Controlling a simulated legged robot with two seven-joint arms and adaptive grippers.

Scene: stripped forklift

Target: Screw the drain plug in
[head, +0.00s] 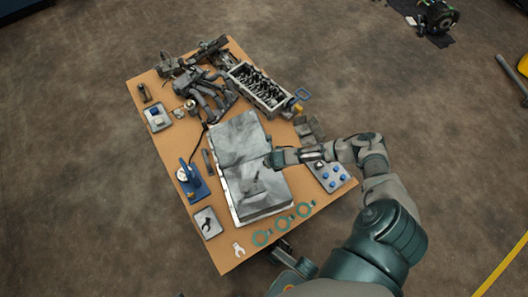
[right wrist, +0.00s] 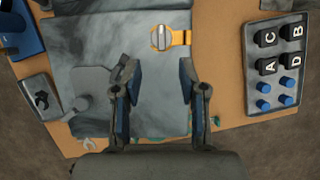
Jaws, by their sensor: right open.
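The large grey metal housing (head: 235,135) lies in the middle of the tan table; it also fills the left and middle of the right wrist view (right wrist: 70,60). In that view a round silver part with an orange piece around it (right wrist: 162,38) sits at the housing's right edge; it may be the drain plug, but I cannot tell. My right gripper (right wrist: 160,65) is open and empty, its fingers on either side of and short of this part. In the head view my right gripper (head: 274,159) is over the housing's right edge and hides the part. My left gripper is not in view.
A tray (head: 316,167) with blue plugs and lettered black blocks lies right of the housing. Green rings (head: 283,223) lie along the near edge. A blue tool (head: 192,183) and a wrench tray (head: 207,222) stand left. An engine block (head: 258,88) and dark parts crowd the far end.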

